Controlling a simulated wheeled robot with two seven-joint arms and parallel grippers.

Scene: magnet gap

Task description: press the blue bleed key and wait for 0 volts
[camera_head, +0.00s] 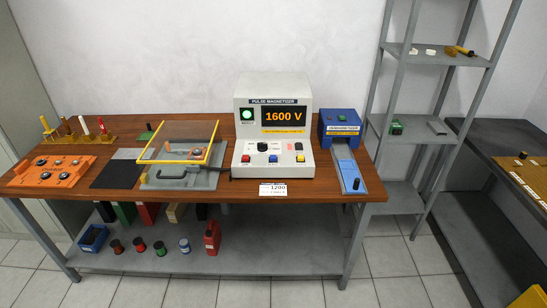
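The pulse magnetizer (243,92), a pale grey box, stands upright on the wooden bench. The blue key (273,159) sits on the sloped front panel, between a red key (245,158) and a yellow key (300,158). A black knob (262,147) is above the keys. A round green lamp (247,114) is lit left of the display. Neither of my grippers shows in the head view, and nothing touches the blue key.
A white card (273,190) reading 1200 is at the bench front edge. A fixture with a yellow-framed clear cover (183,138) stands left, a blue demagnetizer (341,122) right. An orange tray (50,171) lies far left.

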